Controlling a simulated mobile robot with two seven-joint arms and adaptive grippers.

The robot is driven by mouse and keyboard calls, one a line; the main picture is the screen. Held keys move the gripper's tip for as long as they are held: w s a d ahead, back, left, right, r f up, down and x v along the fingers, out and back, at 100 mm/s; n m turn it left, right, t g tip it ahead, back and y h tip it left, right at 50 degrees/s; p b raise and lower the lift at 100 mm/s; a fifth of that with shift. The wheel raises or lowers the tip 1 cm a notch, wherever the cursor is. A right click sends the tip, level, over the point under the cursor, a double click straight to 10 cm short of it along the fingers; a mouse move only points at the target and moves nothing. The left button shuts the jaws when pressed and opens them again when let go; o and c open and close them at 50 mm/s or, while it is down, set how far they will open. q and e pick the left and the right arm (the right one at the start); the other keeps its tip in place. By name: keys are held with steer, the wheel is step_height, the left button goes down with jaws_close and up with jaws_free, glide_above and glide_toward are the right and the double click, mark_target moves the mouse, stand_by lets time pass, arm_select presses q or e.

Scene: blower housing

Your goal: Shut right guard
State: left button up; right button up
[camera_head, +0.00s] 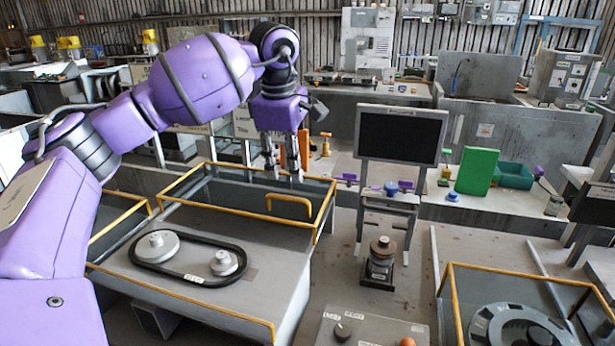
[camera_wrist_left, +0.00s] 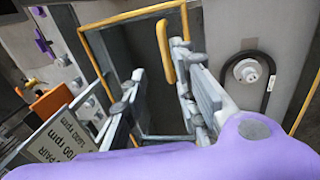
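A yellow-framed guard (camera_head: 238,211) with a raised yellow handle (camera_head: 290,199) is at the back of the grey machine bed. It appears open, with the belt and pulleys in front of it uncovered. I cannot tell for sure that this is the right guard. In the left wrist view, the handle (camera_wrist_left: 165,52) shows beyond the fingers, near the right one. My left gripper (camera_head: 285,165) is over the guard's back part, pointing down, its fingers apart and empty. The wrist view shows the left gripper (camera_wrist_left: 155,85) open as well. My right gripper is not in view.
A black belt (camera_head: 185,280) loops around two pale pulleys on the bed. A monitor (camera_head: 400,137) on a stand is right of the guard. Another yellow-framed unit (camera_head: 525,274) is at the lower right. A bench with a green panel (camera_head: 476,171) stands behind.

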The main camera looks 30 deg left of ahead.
mark_target(289, 198)
arm_select(q)
step_height(289, 198, down, 6)
steer(key=shift+w+a+f+p, duration=0.15)
steer(key=shift+f+p, duration=0.1)
steer(key=shift+p, duration=0.1)
steer(key=shift+f, duration=0.2)
jaws_close()
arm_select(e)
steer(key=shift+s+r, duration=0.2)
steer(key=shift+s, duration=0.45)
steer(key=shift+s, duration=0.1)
